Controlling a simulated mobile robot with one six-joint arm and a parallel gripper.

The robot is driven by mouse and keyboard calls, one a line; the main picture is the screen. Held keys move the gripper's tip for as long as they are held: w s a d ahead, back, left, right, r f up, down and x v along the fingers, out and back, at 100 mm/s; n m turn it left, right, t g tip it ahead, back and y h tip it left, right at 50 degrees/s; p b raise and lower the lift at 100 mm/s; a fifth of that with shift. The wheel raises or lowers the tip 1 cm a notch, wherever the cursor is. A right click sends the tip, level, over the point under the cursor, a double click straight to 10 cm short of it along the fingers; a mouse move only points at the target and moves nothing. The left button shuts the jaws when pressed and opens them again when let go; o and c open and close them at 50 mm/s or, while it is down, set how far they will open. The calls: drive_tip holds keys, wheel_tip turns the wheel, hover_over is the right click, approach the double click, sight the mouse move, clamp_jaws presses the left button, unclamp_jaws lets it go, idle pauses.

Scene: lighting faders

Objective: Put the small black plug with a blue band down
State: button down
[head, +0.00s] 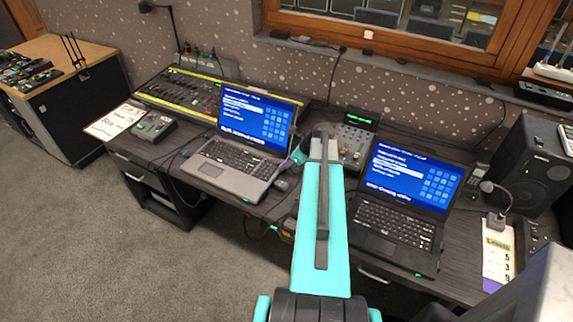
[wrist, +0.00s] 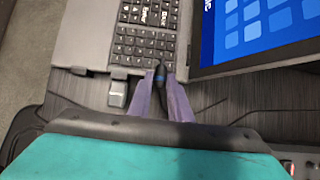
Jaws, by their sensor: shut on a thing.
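In the wrist view the small black plug with a blue band (wrist: 160,72) sits between the two purple fingers of my gripper (wrist: 161,82). The fingers are shut on it, and its dark tip points toward the grey laptop's keyboard (wrist: 146,42). I cannot tell whether the plug touches anything below it. In the head view my teal arm reaches over the dark desk, with my gripper (head: 297,155) by the right side of the grey laptop (head: 236,150). The plug cannot be made out in the head view.
A black laptop (head: 402,205) stands open to the right, and a small mixer (head: 352,143) is behind my arm. Thin cables cross the dark desk (wrist: 245,95), which has a narrow bare strip there.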

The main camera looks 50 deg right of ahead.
drive_tip(key=c, duration=1.6)
unclamp_jaws()
drive_tip(key=shift+c, duration=0.2)
drive_tip(key=shift+s+r, duration=0.1)
drive_tip(key=shift+r, duration=0.1)
drive_tip(key=b+v, duration=0.3)
drive_tip(key=v, duration=0.8)
drive_tip(key=shift+s+r, duration=0.2)
drive_tip(key=shift+r, duration=0.1)
drive_tip(key=shift+d, duration=0.1)
